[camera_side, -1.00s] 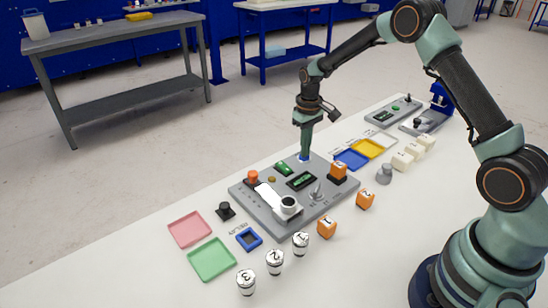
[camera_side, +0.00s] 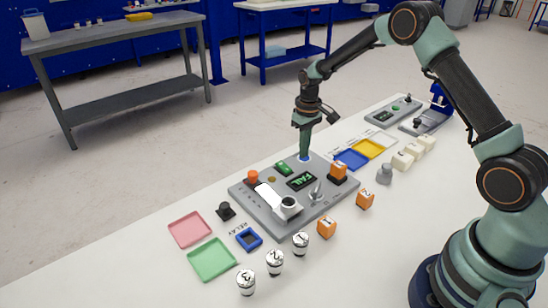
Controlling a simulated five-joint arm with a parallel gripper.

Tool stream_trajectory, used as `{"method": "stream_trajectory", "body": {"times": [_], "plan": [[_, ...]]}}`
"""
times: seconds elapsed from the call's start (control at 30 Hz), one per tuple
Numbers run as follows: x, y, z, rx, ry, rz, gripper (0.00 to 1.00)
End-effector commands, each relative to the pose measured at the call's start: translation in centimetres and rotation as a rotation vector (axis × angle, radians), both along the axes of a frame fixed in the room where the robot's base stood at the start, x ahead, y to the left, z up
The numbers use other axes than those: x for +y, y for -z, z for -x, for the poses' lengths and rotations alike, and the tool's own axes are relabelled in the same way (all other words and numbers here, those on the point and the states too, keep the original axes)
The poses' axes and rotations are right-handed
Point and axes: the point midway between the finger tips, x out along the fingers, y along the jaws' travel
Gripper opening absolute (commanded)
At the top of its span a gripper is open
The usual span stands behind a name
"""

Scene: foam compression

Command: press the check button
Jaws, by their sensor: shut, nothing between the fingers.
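My gripper (camera_side: 305,156) is shut and empty. It points straight down with its tips at a blue button (camera_side: 298,158) at the far edge of the grey panel (camera_side: 262,218); the tips hide most of the button, and contact looks likely but cannot be told for certain. The panel's display (camera_side: 301,181) shows "FAIL" in green letters. A green part (camera_side: 283,168) and an orange knob (camera_side: 253,176) sit on the panel, with a white lever-like piece (camera_side: 268,196) and a round black-topped socket (camera_side: 288,204) near its front.
Numbered white cylinders (camera_side: 274,261) stand at the front. Pink (camera_side: 189,229) and green (camera_side: 211,259) trays lie left; blue and yellow trays (camera_side: 367,148) lie right.

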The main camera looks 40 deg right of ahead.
Motion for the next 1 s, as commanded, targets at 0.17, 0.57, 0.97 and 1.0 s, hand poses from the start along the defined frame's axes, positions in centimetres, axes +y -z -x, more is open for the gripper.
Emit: {"method": "stream_trajectory", "body": {"times": [0.17, 0.57, 0.97, 1.0], "plan": [[0.0, -2.7, 0.2, 0.006, 0.000, -0.001, 0.00], [0.0, -11.2, 0.0, -0.002, 0.000, 0.000, 0.00], [0.0, -13.5, 0.0, 0.000, 0.000, 0.000, 0.00], [0.0, -13.5, 0.0, 0.000, 0.000, 0.000, 0.00]]}}
